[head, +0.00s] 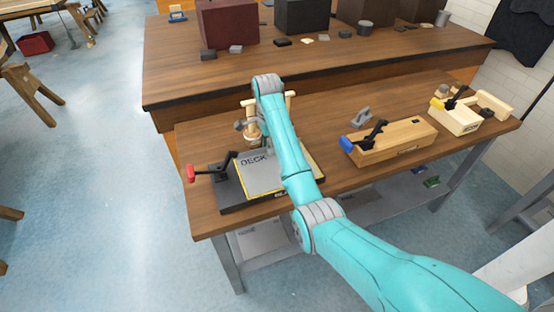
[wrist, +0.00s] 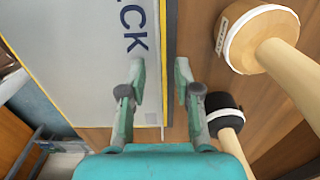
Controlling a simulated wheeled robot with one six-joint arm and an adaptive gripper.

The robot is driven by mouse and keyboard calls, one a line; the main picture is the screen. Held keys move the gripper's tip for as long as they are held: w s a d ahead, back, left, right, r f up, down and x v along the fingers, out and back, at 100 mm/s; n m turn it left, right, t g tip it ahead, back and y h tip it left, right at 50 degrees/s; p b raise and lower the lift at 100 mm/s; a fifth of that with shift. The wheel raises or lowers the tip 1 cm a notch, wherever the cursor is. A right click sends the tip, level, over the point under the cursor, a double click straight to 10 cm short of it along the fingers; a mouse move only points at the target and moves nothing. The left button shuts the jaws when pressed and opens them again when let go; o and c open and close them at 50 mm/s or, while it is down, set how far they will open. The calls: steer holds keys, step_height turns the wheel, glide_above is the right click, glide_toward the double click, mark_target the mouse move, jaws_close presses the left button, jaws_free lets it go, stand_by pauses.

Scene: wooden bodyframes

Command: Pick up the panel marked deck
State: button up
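The panel marked DECK (head: 258,176) is a flat grey sheet with yellow edging. It lies on a dark base on the near workbench, partly covered by my arm in the head view. In the wrist view the panel (wrist: 85,50) fills the upper left, with the letters "CK" showing. My gripper (wrist: 160,78) is open and empty, its fingers to either side of the panel's yellow edge in the picture. I cannot tell its height over the panel. In the head view the fingers are mostly hidden by my arm.
A black toggle clamp with a red handle (head: 191,173) stands at the panel's left. Wooden-handled tools (wrist: 262,45) lie close to my gripper's right. A wooden block with a blue-tipped clamp (head: 395,142) and a smaller block (head: 455,117) are farther right on the bench.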

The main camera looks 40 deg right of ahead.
steer(key=shift+f, duration=0.15)
steer(key=shift+c, duration=0.2)
jaws_close()
